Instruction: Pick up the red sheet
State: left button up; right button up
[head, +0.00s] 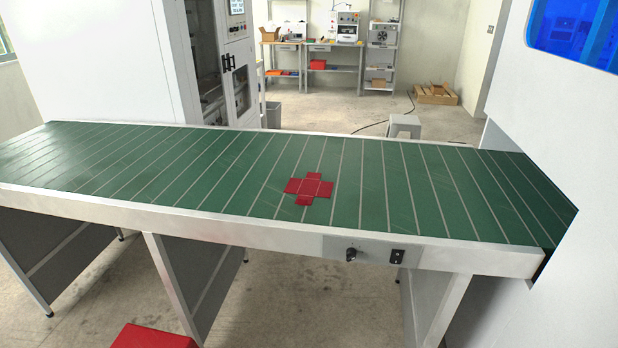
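The red sheet (309,188) is a flat, cross-shaped piece with fold lines or slits around its centre panel. It lies on the green slatted conveyor top (245,172), near the middle of its length and closer to the front edge. Nothing covers it. Neither of my grippers shows in the head view.
A pale metal rail (130,212) runs along the conveyor's front, with a knob and switch panel (375,251) right of the sheet. A red object (152,337) is low at the bottom edge. White machine housings stand at both ends. The conveyor around the sheet is clear.

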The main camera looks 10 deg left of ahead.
aim_at(306, 188)
jog(key=i+z, duration=0.15)
jog(key=i, duration=0.25)
jog(key=i+j+z, duration=0.15)
jog(key=i, duration=0.25)
jog(key=i+j+z, duration=0.15)
jog(key=i, duration=0.25)
